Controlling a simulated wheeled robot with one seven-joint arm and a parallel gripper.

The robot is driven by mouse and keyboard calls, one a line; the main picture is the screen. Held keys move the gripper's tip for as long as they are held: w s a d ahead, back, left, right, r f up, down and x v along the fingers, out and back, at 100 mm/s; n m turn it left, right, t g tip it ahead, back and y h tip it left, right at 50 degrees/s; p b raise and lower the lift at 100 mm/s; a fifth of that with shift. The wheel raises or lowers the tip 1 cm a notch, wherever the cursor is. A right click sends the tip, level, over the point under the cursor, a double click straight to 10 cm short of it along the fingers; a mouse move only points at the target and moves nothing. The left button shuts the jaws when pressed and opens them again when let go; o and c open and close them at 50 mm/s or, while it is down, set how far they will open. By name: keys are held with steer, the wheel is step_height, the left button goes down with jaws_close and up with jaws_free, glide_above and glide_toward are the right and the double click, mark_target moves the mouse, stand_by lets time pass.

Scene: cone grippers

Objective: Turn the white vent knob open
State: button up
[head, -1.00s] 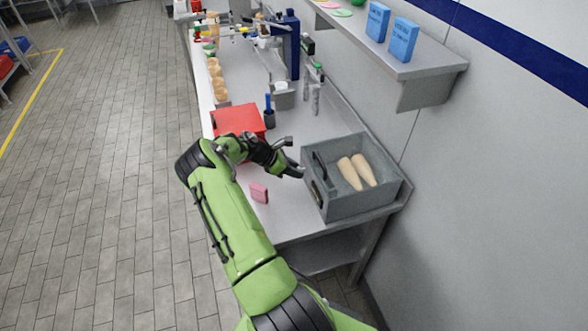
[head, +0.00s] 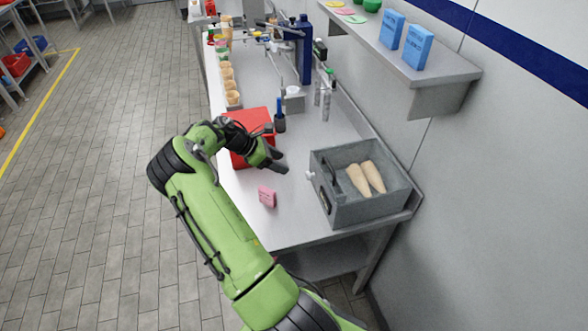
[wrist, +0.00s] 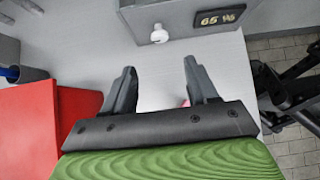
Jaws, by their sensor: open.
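The white vent knob (wrist: 159,34) sticks out of the front face of a grey box (wrist: 190,18) in the wrist view, left of a dark display reading 65 %. In the head view the small white knob (head: 310,175) shows on the left side of the grey open-topped box (head: 345,212), which holds two tan cones (head: 366,178). My gripper (wrist: 160,80) is open, with its two dark fingers apart and pointing toward the knob. The knob lies beyond the fingertips, apart from them. In the head view my gripper (head: 280,166) is left of the box.
A red box (head: 250,138) stands beside my gripper; it also fills the left of the wrist view (wrist: 40,125). A pink item (head: 267,196) lies on the table (head: 290,225). A shelf with blue boxes (head: 415,45) hangs at right. Bare table lies between gripper and box.

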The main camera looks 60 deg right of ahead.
steer(key=v, duration=0.4)
stand_by(0.4)
steer(key=a+r+m+t+y, duration=0.2)
steer(key=a+r+m+t, duration=0.15)
steer(key=a+r, duration=0.6)
steer(key=a+r+m+t+y, duration=0.2)
steer(key=a+r+m+t, duration=0.3)
steer(key=a, duration=0.8)
steer(key=s+a+r+t+y, duration=0.1)
steer(key=s+a+r, duration=0.1)
steer(key=s+a, duration=0.5)
steer(key=s+a+r+t+y, duration=0.1)
steer(key=s+a+r+t, duration=0.1)
steer(key=s+a, duration=0.5)
steer(key=a, duration=0.3)
steer(key=shift+s, duration=0.4)
